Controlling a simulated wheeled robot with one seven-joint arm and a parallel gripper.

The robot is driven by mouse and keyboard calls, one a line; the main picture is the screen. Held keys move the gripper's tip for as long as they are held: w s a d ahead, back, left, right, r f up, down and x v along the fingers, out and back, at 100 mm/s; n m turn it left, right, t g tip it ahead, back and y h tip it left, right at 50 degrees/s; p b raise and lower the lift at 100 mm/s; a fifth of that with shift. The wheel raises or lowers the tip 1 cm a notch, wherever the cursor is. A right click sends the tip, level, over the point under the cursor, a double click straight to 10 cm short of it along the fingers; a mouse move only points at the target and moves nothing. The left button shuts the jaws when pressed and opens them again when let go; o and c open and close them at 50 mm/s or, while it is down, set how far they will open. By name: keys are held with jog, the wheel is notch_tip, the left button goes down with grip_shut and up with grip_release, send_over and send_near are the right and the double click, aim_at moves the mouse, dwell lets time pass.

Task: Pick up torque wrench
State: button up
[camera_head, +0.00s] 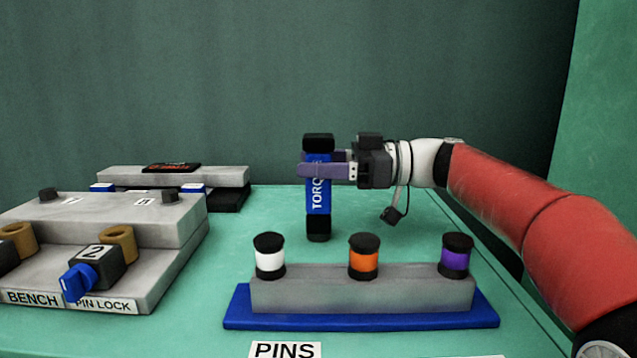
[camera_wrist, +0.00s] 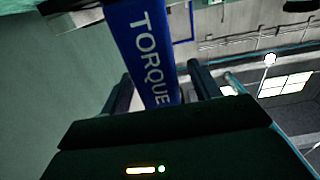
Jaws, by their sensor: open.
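The torque wrench (camera_head: 318,205) is an upright blue cylinder with black ends and white lettering reading TORQUE. It stands on the green table behind the pins block in the head view. My gripper (camera_head: 323,164) reaches in from the right, with its purple fingers level around the upper part of the wrench. In the wrist view the blue wrench body (camera_wrist: 146,50) lies between the two fingers (camera_wrist: 160,92), with a gap visible on its right side. The jaws are open. Whether either finger touches the wrench cannot be told.
A grey block on a blue base (camera_head: 362,320) holds white, orange and purple pins in front of the wrench. A grey bench unit (camera_head: 150,225) with a blue knob (camera_head: 76,283) stands at the left. A low grey bar (camera_head: 225,177) lies behind it. A green wall closes the back.

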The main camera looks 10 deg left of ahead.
jog(key=shift+c, duration=0.4)
jog(key=c, duration=1.2)
jog(key=shift+r, duration=0.1)
grip_shut()
jog(key=shift+r, duration=0.1)
